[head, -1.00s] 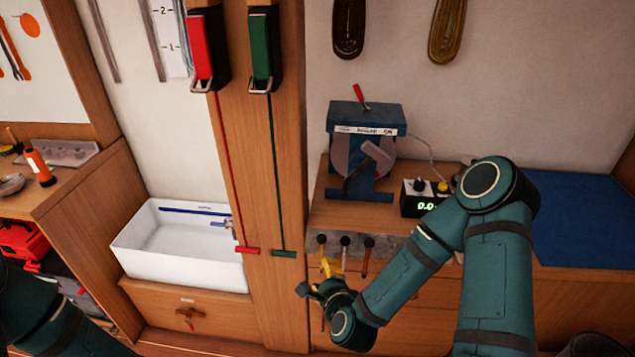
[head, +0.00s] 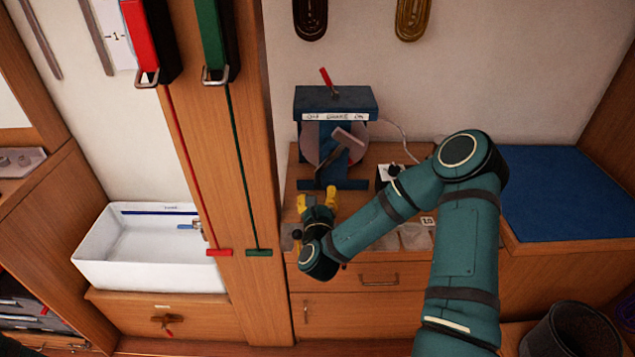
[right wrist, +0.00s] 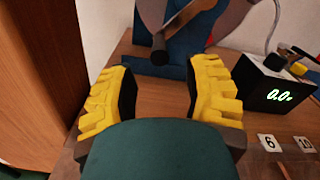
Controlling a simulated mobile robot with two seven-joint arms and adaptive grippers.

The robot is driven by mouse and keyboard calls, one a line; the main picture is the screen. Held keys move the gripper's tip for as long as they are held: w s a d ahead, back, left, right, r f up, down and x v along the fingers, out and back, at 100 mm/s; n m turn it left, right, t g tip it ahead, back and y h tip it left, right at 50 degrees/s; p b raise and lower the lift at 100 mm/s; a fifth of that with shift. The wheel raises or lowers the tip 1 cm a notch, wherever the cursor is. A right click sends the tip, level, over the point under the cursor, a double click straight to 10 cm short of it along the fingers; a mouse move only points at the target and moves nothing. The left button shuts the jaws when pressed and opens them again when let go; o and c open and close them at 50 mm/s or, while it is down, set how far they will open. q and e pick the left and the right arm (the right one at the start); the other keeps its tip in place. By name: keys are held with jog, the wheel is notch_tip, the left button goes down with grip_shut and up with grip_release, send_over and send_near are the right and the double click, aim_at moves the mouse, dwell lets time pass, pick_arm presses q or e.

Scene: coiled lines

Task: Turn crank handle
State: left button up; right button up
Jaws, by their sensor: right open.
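A blue crank machine (head: 335,103) with a round grey disc stands on the wooden counter, a small red lever on its top. Its dark crank arm slants down across the front, and the dark handle end (right wrist: 160,50) shows in the right wrist view. My right gripper (head: 318,194) is just in front of the machine. In the right wrist view its yellow-padded fingers (right wrist: 160,92) are apart with nothing between them, and the handle end is beyond the gap, not touched. My left gripper is not in view.
A black box (right wrist: 279,83) with a lit 0.0 display stands right of the machine. A wooden post (head: 215,130) with red and green lines rises at left, beside a white basin (head: 140,250). A blue mat (head: 570,195) lies at right, with a dark bin (head: 575,335) below.

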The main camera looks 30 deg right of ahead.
aim_at(318, 189)
jog(key=x, duration=0.6)
jog(key=shift+a, duration=0.1)
grip_shut()
